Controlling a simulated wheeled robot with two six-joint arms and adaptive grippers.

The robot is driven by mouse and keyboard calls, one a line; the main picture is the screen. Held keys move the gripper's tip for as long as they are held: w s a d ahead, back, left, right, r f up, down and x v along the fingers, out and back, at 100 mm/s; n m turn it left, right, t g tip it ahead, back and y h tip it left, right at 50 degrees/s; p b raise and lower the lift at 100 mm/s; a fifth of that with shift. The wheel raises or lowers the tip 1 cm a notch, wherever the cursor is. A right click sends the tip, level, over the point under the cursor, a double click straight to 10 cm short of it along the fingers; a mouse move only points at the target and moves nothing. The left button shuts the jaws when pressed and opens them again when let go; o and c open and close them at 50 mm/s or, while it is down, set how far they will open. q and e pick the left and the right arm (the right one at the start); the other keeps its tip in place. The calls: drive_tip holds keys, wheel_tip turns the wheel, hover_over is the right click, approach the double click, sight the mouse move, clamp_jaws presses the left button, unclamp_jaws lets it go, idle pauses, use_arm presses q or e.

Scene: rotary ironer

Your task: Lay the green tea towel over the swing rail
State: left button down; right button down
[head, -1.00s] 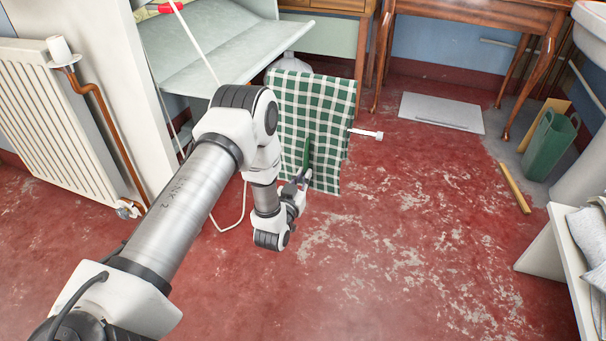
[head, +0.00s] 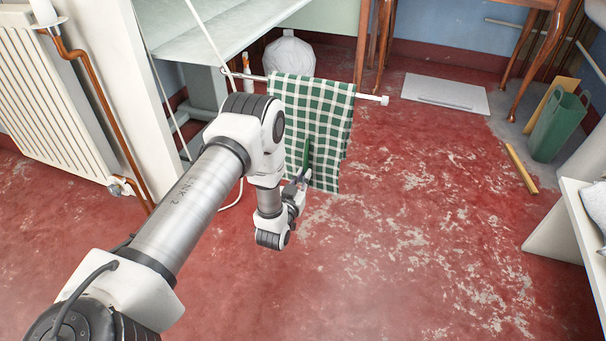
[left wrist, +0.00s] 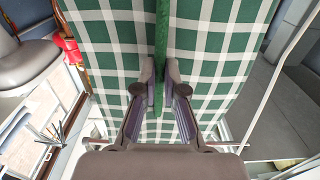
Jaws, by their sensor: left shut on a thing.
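The green and white checked tea towel (head: 322,115) hangs at the swing rail (head: 258,77). Its top edge lies along the rail, whose thin white bar shows on both sides, ending in a white cap at right. Whether the towel's top rests on the bar I cannot tell for sure. My left gripper (head: 302,177) is in front of the towel's lower part. It is shut on a green fold or edge of the towel, seen between the fingers in the left wrist view (left wrist: 160,85). The back of the towel is hidden. My right gripper is not in view.
A pale ironer board (head: 225,35) is behind at upper left, with a white radiator (head: 50,100) further left. A grey mat (head: 445,93) and a green bin (head: 558,127) are at right. A white bench (head: 582,215) stands at the right edge. The red floor between is clear.

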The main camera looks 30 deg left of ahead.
use_arm(q)
drive_tip(key=shift+f, duration=0.5)
drive_tip(key=shift+f+b, duration=0.35)
drive_tip(key=c, duration=1.2)
unclamp_jaws()
